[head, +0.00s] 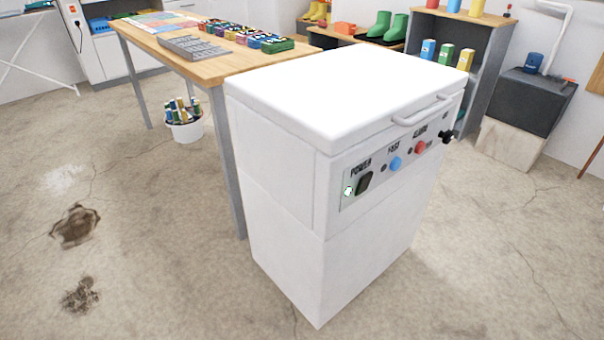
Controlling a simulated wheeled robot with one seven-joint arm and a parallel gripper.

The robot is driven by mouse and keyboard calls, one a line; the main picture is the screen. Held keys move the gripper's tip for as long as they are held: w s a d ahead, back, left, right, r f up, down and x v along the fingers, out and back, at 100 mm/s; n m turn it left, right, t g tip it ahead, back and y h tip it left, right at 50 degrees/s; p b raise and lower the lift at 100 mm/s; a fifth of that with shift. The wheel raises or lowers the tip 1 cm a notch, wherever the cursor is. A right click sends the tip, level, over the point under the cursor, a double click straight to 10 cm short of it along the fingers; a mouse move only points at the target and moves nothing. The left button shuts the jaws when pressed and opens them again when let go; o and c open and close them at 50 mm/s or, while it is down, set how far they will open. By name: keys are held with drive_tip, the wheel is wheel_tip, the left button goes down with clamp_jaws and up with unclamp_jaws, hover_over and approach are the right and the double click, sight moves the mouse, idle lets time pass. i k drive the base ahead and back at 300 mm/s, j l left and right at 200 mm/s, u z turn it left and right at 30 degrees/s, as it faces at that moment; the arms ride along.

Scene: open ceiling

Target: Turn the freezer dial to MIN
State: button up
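A white chest freezer (285,210) stands in the middle of the head view with its lid (350,88) shut. A grey control panel (400,164) runs along its right-facing side. The panel has a dark power switch (364,183), a blue button (395,163), a red button (420,147) and a black knob (447,136) at the far end. The knob is seen from the side, so its setting and any MIN mark cannot be read. A light handle (422,110) sits on the lid's edge above the panel. My gripper is not in view.
A wooden table (212,72) with several coloured boxes stands behind the freezer, to the left. A white bucket (186,131) stands on the floor beside it. Shelves (490,45) and a dark box (530,98) are at the back right. The floor right of the panel is clear.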

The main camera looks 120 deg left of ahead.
sight(447, 136)
drive_tip(key=u, duration=3.75)
drive_tip(key=i+l+z, duration=0.1)
drive_tip(key=i+l, duration=0.2)
drive_tip(key=i+l+z, duration=0.1)
drive_tip(key=i+l, duration=0.15)
drive_tip(key=i, duration=0.25)
drive_tip(key=i+j, duration=0.15)
drive_tip(key=j, duration=0.15)
drive_tip(key=i+j, duration=0.15)
drive_tip(key=j, duration=0.15)
